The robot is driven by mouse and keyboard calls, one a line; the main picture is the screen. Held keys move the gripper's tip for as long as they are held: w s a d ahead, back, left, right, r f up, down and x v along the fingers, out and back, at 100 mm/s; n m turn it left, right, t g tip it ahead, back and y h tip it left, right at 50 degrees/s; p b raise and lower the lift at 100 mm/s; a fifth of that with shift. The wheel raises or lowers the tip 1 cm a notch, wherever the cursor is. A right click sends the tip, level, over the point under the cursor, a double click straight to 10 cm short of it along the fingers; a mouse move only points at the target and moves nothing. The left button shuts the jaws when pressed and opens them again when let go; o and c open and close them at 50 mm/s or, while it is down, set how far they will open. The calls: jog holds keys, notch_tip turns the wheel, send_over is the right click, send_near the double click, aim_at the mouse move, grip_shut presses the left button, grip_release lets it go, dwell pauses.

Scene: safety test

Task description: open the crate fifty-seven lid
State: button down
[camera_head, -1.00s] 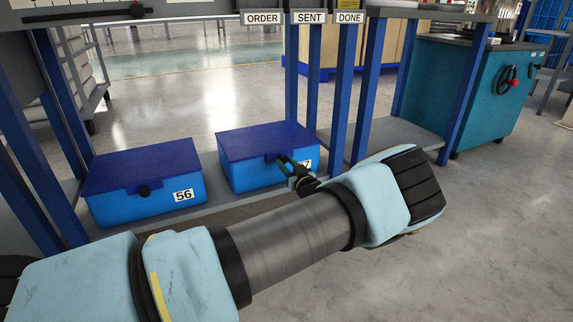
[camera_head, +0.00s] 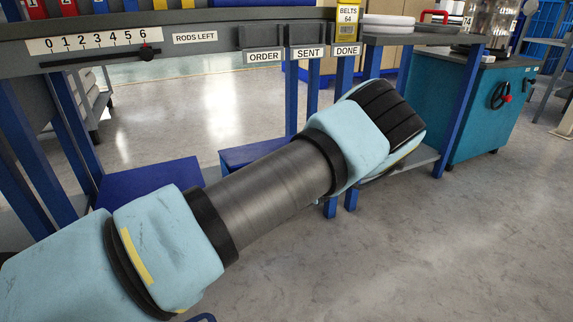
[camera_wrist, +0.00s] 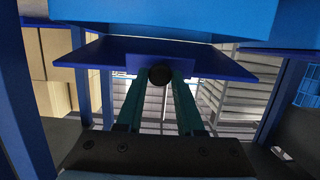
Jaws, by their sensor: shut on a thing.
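The crate fifty-seven lid, dark blue, shows in the head view as a small strip (camera_head: 242,155) behind my arm; the crate's front and number are hidden there. In the wrist view the dark blue lid panel (camera_wrist: 105,55) spans the upper middle, with a light blue body (camera_wrist: 180,14) above it in the picture. A round black knob (camera_wrist: 160,75) sits on the lid's tab. My gripper (camera_wrist: 160,88) is shut on this knob, one finger on each side. My gripper is hidden in the head view. I cannot tell how far the lid is lifted.
Another dark blue crate lid (camera_head: 150,177) lies to the left, partly behind my arm. A workbench with a numbered scale (camera_head: 95,42) and ORDER, SENT and DONE labels stands above. Blue bench legs (camera_head: 300,95) are close by. A teal cabinet (camera_head: 480,110) stands right; floor at right is clear.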

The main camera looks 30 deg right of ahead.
jog(key=w+r+g+p, duration=0.1)
jog(key=w+r+p, duration=0.4)
jog(key=r+p, duration=0.4)
jog(key=w+d+r+g+p, duration=0.1)
jog(key=w+r+g+p, duration=0.1)
jog(key=w+r+p, duration=0.4)
jog(key=shift+d+r+p, duration=0.2)
jog(key=shift+r+p, duration=1.25)
jog(key=c, duration=0.5)
grip_release()
jog(key=shift+f, duration=0.1)
jog(key=shift+c, duration=0.2)
jog(key=p+v, duration=0.1)
jog(key=v, duration=0.9)
jog(key=shift+s+r, duration=0.3)
jog(key=shift+r, duration=0.05)
